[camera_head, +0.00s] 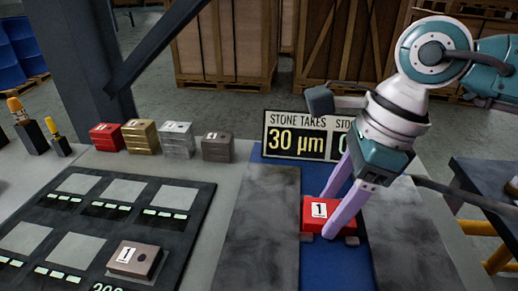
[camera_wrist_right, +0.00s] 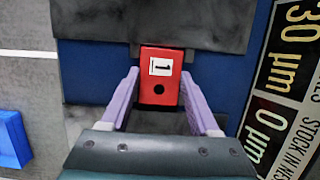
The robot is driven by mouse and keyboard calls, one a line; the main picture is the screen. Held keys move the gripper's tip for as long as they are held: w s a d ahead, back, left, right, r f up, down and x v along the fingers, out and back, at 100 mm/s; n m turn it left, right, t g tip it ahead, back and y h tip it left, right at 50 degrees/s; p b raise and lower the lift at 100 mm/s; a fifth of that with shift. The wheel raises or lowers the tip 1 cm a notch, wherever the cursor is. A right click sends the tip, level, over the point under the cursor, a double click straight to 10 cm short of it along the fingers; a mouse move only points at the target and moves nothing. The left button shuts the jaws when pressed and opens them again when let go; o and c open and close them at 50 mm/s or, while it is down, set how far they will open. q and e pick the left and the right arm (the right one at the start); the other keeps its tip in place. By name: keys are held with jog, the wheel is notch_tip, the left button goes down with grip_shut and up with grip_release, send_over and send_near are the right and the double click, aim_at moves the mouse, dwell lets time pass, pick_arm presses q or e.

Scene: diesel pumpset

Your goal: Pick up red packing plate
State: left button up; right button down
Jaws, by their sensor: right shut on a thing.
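The red packing plate (camera_head: 314,214), a small red block with a white label marked 1, is low over the blue strip between two dark grey slabs. My right gripper (camera_head: 327,219) is shut on it, with one lilac finger in front of it and the other behind. In the right wrist view the red plate (camera_wrist_right: 160,88) sits between both fingertips, its label and a dark round hole facing the camera. I cannot tell whether it still touches what is under it. A second red block (camera_head: 105,137) stands in the row at the back left. My left gripper is out of view.
Gold (camera_head: 141,136), silver (camera_head: 176,139) and brown (camera_head: 217,147) blocks stand beside the second red block. A dark tray (camera_head: 199,207) with pale square places holds a brown block (camera_head: 134,260). A sign reading 30 µm (camera_head: 296,138) stands behind the slabs (camera_head: 260,225).

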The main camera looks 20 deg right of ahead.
aim_at(332, 211)
notch_tip(332, 211, up, 20)
dwell(0.4)
